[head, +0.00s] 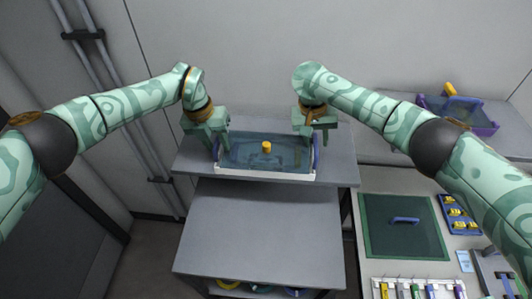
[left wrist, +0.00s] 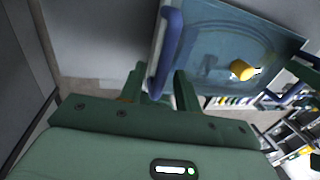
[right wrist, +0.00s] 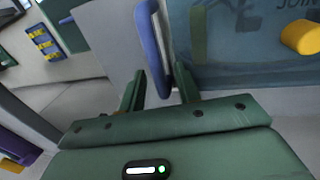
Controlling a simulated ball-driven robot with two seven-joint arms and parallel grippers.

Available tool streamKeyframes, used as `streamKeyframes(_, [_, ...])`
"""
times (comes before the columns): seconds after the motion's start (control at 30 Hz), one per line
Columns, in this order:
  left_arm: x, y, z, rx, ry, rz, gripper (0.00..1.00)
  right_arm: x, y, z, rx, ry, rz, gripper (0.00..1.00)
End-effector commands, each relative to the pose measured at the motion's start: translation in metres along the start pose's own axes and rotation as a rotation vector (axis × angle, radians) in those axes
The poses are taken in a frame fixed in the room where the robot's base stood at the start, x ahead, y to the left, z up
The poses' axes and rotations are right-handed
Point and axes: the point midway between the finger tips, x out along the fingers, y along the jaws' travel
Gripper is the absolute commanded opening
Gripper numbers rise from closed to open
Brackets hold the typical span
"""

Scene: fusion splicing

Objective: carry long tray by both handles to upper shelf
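The long tray (head: 238,171) has a pale front rim, a blue-grey inside and blue upright handles at both ends. It appears to rest level on the upper grey shelf (head: 340,170). A yellow cylinder (head: 266,147) stands in it. My left gripper (left wrist: 158,88) is at the left handle (left wrist: 167,45), which passes between its spread fingers with a gap visible. My right gripper (right wrist: 162,88) is at the right handle (right wrist: 150,40), also between spread fingers. In the head view, my left gripper (head: 217,142) and right gripper (head: 317,136) partly cover the tray's ends.
A lower grey surface (head: 260,225) lies in front, below the shelf, and is bare. On the right, a bench holds a green mat (head: 385,235) with a blue handle and a blue rack (head: 458,213). A purple bin (head: 480,122) stands behind. The wall is close behind the shelf.

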Motion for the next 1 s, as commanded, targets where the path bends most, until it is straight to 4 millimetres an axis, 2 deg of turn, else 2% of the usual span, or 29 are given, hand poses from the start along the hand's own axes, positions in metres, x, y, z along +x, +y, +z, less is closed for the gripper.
streamKeyframes(0.4, [-0.087,0.001,0.001,-0.001,-0.003,0.002,0.33,0.0,0.0,0.0,0.0,0.0,0.0,0.33])
streamKeyframes(0.5, [-0.103,0.001,0.001,-0.001,-0.002,0.001,0.33,0.0,0.0,0.0,0.0,0.0,0.0,0.33])
streamKeyframes(0.63, [-0.114,0.001,0.001,-0.001,-0.001,0.001,0.33,-0.002,0.0,0.0,0.0,0.001,-0.001,0.33])
streamKeyframes(0.73, [-0.116,0.001,0.001,-0.001,0.0,0.001,0.33,-0.012,-0.001,-0.001,-0.001,0.002,-0.002,0.33])
streamKeyframes(1.0, [-0.116,0.001,0.001,-0.001,0.0,0.001,0.33,-0.073,0.0,-0.001,-0.001,0.004,-0.001,0.33])
